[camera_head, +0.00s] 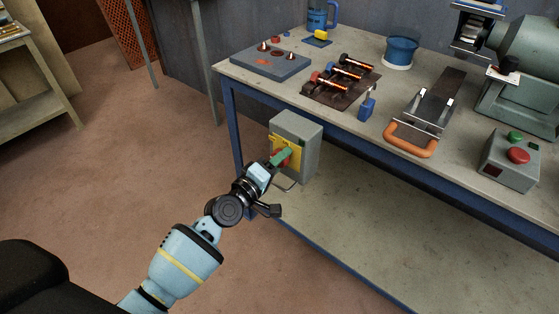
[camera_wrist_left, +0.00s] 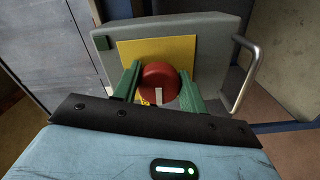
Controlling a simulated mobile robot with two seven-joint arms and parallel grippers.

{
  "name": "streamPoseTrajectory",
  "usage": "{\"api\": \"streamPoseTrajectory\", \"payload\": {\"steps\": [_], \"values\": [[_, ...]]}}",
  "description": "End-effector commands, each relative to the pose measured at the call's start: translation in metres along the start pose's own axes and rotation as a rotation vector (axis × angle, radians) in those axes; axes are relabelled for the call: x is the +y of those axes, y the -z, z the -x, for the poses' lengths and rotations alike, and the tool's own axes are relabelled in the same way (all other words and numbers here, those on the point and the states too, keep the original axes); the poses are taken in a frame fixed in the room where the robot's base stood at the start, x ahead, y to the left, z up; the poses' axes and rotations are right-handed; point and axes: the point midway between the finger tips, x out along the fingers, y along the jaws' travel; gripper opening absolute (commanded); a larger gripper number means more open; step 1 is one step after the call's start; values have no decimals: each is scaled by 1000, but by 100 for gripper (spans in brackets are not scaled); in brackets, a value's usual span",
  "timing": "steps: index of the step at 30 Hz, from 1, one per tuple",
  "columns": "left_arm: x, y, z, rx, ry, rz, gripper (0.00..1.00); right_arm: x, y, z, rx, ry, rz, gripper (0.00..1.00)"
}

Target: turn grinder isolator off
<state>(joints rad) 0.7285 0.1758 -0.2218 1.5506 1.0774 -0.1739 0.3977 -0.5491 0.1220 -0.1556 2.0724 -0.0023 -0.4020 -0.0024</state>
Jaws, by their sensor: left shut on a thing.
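The grinder isolator (camera_head: 306,138) is a grey box with a yellow front plate, mounted at the front of the bench below its top. In the left wrist view its yellow plate (camera_wrist_left: 195,55) carries a round red knob (camera_wrist_left: 160,80) with a pale mark on its face. My left gripper (camera_head: 280,158) reaches the front of the box. In the left wrist view its green fingers (camera_wrist_left: 158,88) stand on either side of the red knob, shut on it. In the head view the fingers hide most of the knob. My right gripper is not in view.
A metal handle (camera_wrist_left: 245,72) sticks out at the right of the box. The blue-framed bench (camera_head: 375,135) holds a grey button box (camera_head: 510,161), an orange-handled tool (camera_head: 411,140) and a rack of rods (camera_head: 342,82). The floor (camera_head: 130,150) at left is clear.

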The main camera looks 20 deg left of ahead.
Motion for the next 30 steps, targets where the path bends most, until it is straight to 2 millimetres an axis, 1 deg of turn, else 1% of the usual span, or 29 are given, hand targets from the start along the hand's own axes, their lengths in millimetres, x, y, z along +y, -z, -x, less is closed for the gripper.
{"api": "streamPoseTrajectory", "payload": {"steps": [6, 20, 21, 26, 30], "values": [[0, 0, 0, 0, 1, 55, 19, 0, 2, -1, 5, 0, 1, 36], [0, 0, 0, 0, 1, 70, 19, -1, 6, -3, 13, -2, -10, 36], [0, 0, 0, 0, 1, 70, 43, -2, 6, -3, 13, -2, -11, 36], [0, 0, 0, 0, 1, 68, 64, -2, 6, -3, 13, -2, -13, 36], [0, 0, 0, 0, 0, 67, 64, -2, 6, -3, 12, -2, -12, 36]]}}
